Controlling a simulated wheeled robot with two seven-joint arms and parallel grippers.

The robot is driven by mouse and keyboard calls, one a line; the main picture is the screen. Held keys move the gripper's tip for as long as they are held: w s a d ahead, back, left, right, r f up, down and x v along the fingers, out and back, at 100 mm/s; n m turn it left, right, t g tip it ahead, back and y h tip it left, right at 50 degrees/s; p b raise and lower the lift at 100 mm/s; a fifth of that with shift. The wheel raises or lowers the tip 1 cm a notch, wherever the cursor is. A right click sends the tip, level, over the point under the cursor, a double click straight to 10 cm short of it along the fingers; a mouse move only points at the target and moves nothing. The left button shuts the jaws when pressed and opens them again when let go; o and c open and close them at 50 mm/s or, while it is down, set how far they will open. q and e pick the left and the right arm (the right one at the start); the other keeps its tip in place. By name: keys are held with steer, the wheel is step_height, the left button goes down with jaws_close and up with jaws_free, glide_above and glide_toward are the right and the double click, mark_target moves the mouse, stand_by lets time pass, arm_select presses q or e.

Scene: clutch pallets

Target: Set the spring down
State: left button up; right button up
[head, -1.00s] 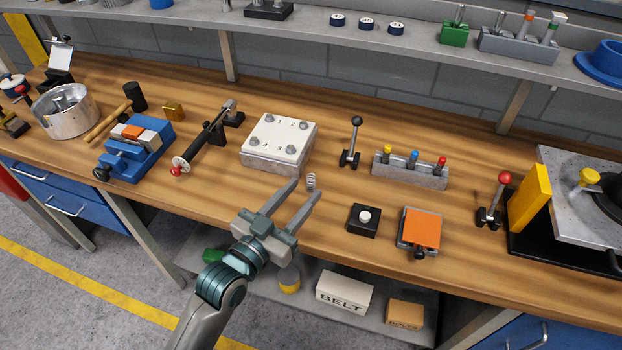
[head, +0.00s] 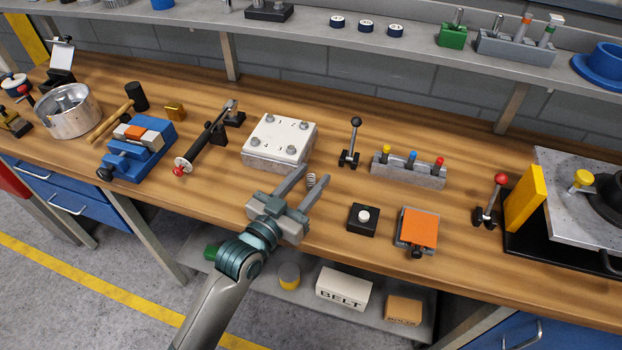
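A small grey coil spring (head: 311,181) stands upright on the wooden bench, just right of the white-topped block. My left gripper (head: 314,174) is open, its two fingers apart and reaching over the bench from the front. In the picture the spring shows between the fingertips. I cannot tell whether either finger touches it or how high the fingers are above the wood. My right gripper is not in view.
The white-topped block (head: 276,142) is close to the left finger. A black button box (head: 363,219) and an orange-topped fixture (head: 417,229) stand to the right. A lever (head: 350,145) and a rack of coloured pegs (head: 408,170) stand behind. Bare wood lies around the spring.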

arm_select(q)
steer(key=shift+w+d, duration=0.2)
steer(key=shift+w, duration=0.1)
jaws_close()
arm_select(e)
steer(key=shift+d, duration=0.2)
